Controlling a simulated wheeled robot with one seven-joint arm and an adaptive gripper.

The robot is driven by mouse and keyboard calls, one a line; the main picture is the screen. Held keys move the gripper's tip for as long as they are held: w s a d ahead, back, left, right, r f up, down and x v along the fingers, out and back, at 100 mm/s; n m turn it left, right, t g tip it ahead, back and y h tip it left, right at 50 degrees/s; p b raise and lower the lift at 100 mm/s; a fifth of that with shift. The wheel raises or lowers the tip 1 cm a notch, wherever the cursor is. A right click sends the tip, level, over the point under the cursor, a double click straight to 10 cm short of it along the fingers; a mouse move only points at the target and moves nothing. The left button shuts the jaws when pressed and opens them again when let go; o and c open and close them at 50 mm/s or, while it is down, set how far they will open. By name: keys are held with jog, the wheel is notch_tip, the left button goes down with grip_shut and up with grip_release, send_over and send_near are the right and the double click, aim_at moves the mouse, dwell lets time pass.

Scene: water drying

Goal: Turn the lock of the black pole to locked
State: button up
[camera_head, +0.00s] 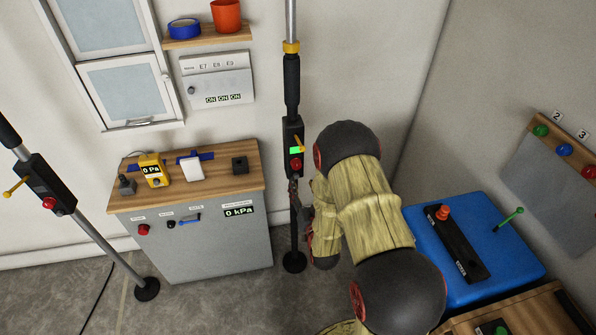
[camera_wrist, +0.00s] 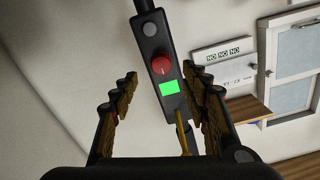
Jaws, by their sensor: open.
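The black pole (camera_head: 292,85) stands upright between floor and wall in the head view. Its black lock box (camera_head: 287,132) carries a green display (camera_head: 296,150), a red knob (camera_head: 295,164) and a small yellow lever (camera_head: 299,142). In the wrist view the box fills the middle, with the red knob (camera_wrist: 161,65), the green display (camera_wrist: 169,88) and the yellow lever (camera_wrist: 183,141) in line. My gripper (camera_wrist: 160,82) is open, its fingers on either side of the box, with no clear grip. In the head view my arm partly hides the gripper beside the lower pole.
A second pole (camera_head: 98,246) with a red knob and yellow lever leans at the left. A grey cabinet (camera_head: 205,245) with a wooden top stands left of the black pole. A blue box (camera_head: 424,235) and a wooden table are at the right. A shelf (camera_head: 208,37) hangs above.

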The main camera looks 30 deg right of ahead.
aim_at(297, 167)
jog(key=x, duration=0.4)
jog(key=b+x, duration=0.1)
jog(key=x, duration=0.2)
jog(key=shift+w+d+r, duration=0.1)
jog(key=shift+w+r, duration=0.15)
jog(key=shift+w, duration=0.15)
jog(key=shift+c, duration=1.2)
jog(key=c, duration=0.9)
